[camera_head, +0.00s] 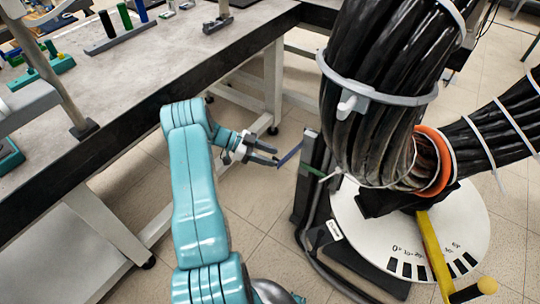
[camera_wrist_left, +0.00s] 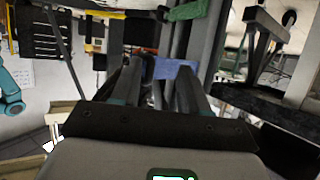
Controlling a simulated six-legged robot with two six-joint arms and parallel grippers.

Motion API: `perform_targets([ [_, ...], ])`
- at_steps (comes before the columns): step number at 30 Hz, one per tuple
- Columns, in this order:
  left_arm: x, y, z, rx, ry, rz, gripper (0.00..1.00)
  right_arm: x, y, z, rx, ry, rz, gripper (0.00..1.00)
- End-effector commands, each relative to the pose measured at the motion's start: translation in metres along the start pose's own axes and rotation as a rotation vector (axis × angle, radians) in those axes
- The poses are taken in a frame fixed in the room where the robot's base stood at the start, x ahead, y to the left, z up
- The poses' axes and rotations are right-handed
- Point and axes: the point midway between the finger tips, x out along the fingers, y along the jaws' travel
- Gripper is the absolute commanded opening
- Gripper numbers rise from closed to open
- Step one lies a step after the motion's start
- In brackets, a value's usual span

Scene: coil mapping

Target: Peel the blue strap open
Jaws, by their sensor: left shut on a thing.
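The blue strap (camera_head: 290,154) is a short, narrow band that sticks out to the left from the dark upright post (camera_head: 303,180) beside the cable coil. My left gripper (camera_head: 275,157) reaches in from the left and is shut on the strap's free end. In the left wrist view the blue strap (camera_wrist_left: 172,69) lies between the fingertips of my left gripper (camera_wrist_left: 160,76). The strap's far end at the post is hard to make out. My right gripper is not in view.
A thick black cable bundle (camera_head: 370,105) with a grey clamp ring and an orange ring stands over a round white dial (camera_head: 350,218) on the right. A green strap (camera_head: 318,174) is on the post. A workbench (camera_head: 150,75) fills the left. Open tiled floor lies between.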

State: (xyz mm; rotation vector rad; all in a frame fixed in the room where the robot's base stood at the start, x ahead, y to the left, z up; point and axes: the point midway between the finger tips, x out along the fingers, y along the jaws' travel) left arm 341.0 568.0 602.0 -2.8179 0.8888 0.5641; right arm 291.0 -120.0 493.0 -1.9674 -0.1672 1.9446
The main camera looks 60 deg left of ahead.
Motion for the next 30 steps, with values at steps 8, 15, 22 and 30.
perform_targets([
  [8, -0.053, -0.001, -0.004, 0.005, 0.005, -0.003, 0.36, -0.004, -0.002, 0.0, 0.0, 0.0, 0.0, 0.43],
  [15, -0.068, 0.001, -0.003, 0.003, 0.005, 0.001, 0.36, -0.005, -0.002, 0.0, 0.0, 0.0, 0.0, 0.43],
  [22, -0.068, 0.001, -0.002, 0.002, 0.004, 0.002, 0.36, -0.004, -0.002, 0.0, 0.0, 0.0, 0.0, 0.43],
  [30, -0.068, 0.001, -0.002, 0.002, 0.004, 0.003, 0.36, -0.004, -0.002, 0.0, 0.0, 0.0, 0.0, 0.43],
])
